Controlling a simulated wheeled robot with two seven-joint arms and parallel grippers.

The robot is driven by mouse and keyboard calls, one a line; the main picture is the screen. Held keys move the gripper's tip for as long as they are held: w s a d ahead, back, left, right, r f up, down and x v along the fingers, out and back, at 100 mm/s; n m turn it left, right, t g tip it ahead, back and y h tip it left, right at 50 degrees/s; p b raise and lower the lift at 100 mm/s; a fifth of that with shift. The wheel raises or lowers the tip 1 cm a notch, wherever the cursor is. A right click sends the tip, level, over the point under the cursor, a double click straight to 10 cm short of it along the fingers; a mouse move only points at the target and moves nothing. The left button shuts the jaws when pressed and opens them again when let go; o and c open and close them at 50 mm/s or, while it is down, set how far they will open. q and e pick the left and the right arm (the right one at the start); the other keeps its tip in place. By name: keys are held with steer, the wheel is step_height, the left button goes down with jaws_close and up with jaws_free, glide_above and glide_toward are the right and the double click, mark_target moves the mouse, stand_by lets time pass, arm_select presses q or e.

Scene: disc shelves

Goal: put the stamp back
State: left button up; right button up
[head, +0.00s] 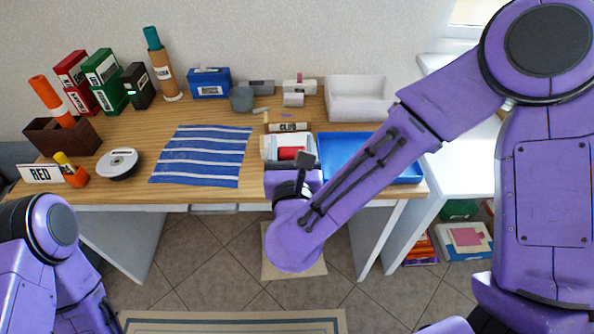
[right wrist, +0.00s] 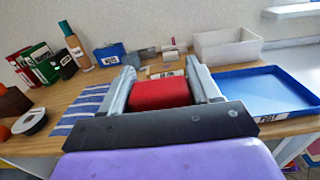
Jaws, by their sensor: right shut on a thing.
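My right gripper (head: 290,147) is shut on a red block (head: 290,153) above the front edge of the desk. In the right wrist view the red block (right wrist: 160,94) sits between the two grey fingers of my right gripper (right wrist: 160,74). Its underside is hidden, so I cannot tell for sure that it is the stamp. A small label-fronted holder (head: 288,127) stands on the desk just beyond the fingers. My left arm shows at the lower left, but its gripper is out of view.
A blue tray (head: 338,142) lies right of the gripper, with a white bin (head: 357,112) behind it. A blue striped cloth (head: 203,155) lies to the left.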

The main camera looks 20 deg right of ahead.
steer(key=w+d+f+p, duration=0.1)
steer(key=w+f, duration=0.3)
steer(key=w+d+f+p, duration=0.1)
steer(key=w+d+f, duration=0.1)
steer(key=w+f, duration=0.2)
steer(key=w+d+f+p, duration=0.2)
steer(key=w+f, duration=0.2)
steer(key=w, duration=0.1)
steer(key=shift+d+f, duration=0.1)
steer(key=shift+f, duration=0.5)
steer(key=o, duration=0.9)
steer(key=shift+c, duration=0.2)
